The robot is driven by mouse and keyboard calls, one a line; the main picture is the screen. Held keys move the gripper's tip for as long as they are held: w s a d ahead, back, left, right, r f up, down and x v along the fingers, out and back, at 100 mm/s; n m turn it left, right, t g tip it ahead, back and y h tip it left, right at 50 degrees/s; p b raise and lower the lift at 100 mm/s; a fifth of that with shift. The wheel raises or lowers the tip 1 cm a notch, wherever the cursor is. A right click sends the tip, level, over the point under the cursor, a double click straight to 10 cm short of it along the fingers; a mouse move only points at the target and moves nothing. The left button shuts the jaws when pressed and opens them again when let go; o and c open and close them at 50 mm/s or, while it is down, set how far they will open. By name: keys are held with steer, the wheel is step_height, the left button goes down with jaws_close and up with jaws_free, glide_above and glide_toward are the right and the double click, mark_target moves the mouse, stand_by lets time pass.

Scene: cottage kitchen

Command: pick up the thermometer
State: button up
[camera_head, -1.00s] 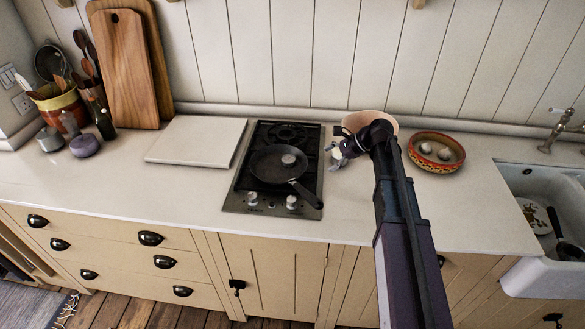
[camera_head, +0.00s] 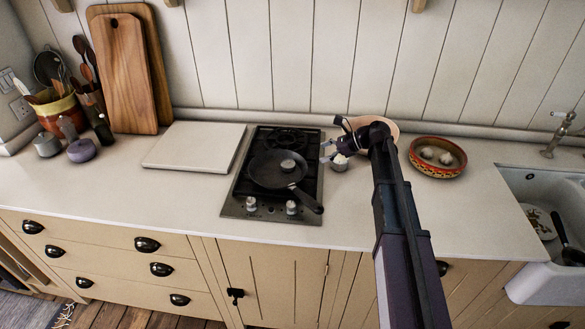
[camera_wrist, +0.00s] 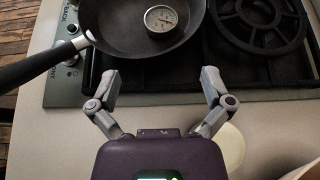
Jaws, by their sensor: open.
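The thermometer (camera_wrist: 161,18) is a small round dial with a silver rim. It sits inside the dark frying pan (camera_wrist: 118,40), which rests on the hob. It also shows in the head view as a pale spot (camera_head: 288,165) in the pan (camera_head: 268,170). My gripper (camera_wrist: 159,82) is open and empty in the wrist view, its two fingers spread apart and pointing at the hob. The thermometer lies ahead of the fingertips, apart from them. In the head view my gripper (camera_head: 326,152) is just right of the hob.
The pan handle (camera_wrist: 38,68) juts out beside the hob knobs. A white round item (camera_wrist: 230,148) sits on the counter near my right finger. A patterned bowl (camera_head: 437,170) stands right of my arm; a pale board (camera_head: 195,146) lies left of the hob (camera_head: 240,205).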

steer(key=b, duration=0.3)
glide_toward(288, 164)
steer(key=x, duration=0.3)
steer(key=shift+d+f, duration=0.1)
steer(key=shift+f, duration=0.2)
steer(key=shift+w+a+f, duration=0.1)
steer(key=shift+a+f, duration=0.05)
steer(key=shift+a, duration=0.4)
steer(key=shift+b+x, duration=1.2)
steer(key=shift+x, duration=1.4)
steer(key=shift+a, duration=0.1)
steer(key=shift+c, duration=0.3)
steer(key=c, duration=1.1)
steer(key=shift+c, duration=0.2)
steer(key=shift+r, duration=0.3)
